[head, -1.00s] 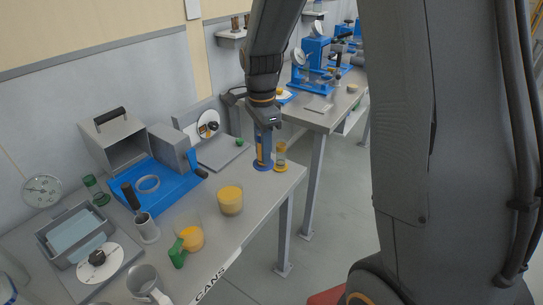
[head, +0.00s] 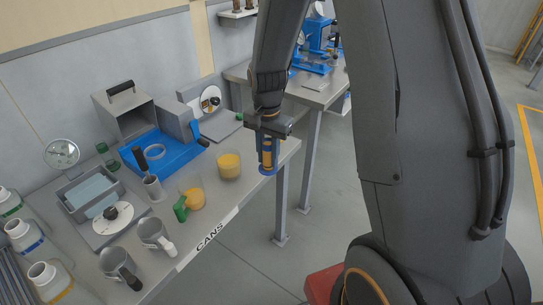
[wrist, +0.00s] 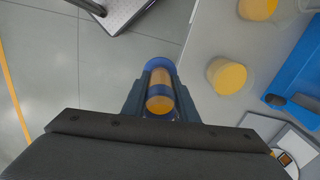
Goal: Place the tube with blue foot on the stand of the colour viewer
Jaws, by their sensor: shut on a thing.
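My gripper (head: 268,138) is shut on the tube with blue foot (head: 267,157) and holds it upright by the table's front right corner. In the wrist view the tube (wrist: 160,92) sits between the two fingers, its orange-brown filling and blue foot (wrist: 160,65) showing. The foot overlaps the table edge there; its clearance from the tabletop is unclear. What looks like the colour viewer has a blue base (head: 180,166) with a pale ring stand (head: 146,148) and a grey hood (head: 124,120). The ring looks empty. Part of a blue base shows in the wrist view (wrist: 298,68).
A beaker of yellow stuff (head: 228,167) and a tilted-looking one with a green handle (head: 190,200) stand in front of the viewer. A cup with a black-handled tool (head: 153,188), mugs (head: 155,237) and a dial plate (head: 112,222) are further left.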

